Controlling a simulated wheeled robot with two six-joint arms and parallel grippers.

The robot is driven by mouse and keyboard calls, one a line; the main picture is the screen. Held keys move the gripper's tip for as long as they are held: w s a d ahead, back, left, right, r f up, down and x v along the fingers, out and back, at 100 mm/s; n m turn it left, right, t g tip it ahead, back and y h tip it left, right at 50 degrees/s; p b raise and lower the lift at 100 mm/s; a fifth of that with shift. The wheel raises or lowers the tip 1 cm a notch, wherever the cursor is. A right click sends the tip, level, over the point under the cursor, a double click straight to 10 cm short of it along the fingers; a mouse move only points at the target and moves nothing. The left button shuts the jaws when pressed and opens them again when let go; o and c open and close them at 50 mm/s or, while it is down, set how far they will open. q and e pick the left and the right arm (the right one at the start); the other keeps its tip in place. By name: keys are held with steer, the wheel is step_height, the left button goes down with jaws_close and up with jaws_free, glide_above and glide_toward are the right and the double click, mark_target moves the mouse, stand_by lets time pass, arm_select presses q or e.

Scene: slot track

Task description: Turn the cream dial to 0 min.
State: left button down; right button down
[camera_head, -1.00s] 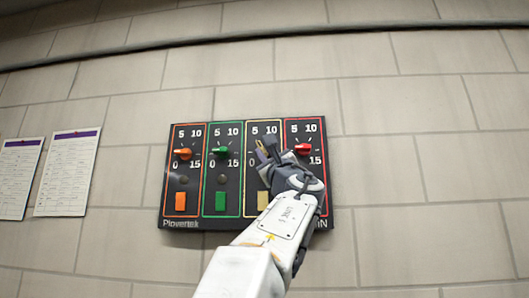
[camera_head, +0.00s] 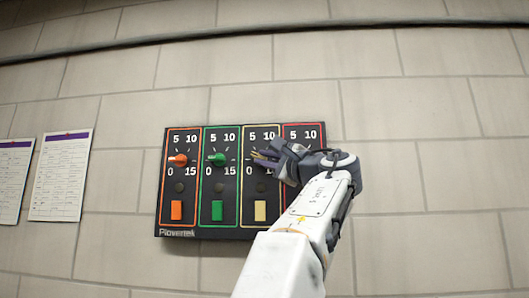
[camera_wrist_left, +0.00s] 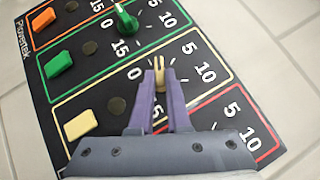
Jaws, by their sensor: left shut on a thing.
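The cream dial (camera_wrist_left: 159,75) sits in the cream-outlined column of the dark wall panel (camera_head: 205,230). In the left wrist view it is between the fingertips of my left gripper (camera_wrist_left: 160,80), which is shut on it. Its pointer line lies along the fingers. In the head view my left gripper (camera_head: 262,158) comes from the right over the cream column and covers most of the dial. The cream column's 0, 5, 10 and 15 marks show in the wrist view. My right gripper is not in view.
The orange dial (camera_head: 178,160) and green dial (camera_head: 217,159) are left of the cream column. The red-outlined column's dial is hidden behind my gripper. A cream button (camera_head: 260,211) is below the dial. Papers (camera_head: 62,175) hang on the wall at left.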

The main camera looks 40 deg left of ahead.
arm_select(q)
steer(key=shift+g, duration=0.3)
steer(key=c, duration=0.9)
jaws_free()
steer(key=shift+b+v, duration=2.25)
steer(key=shift+v, duration=2.95)
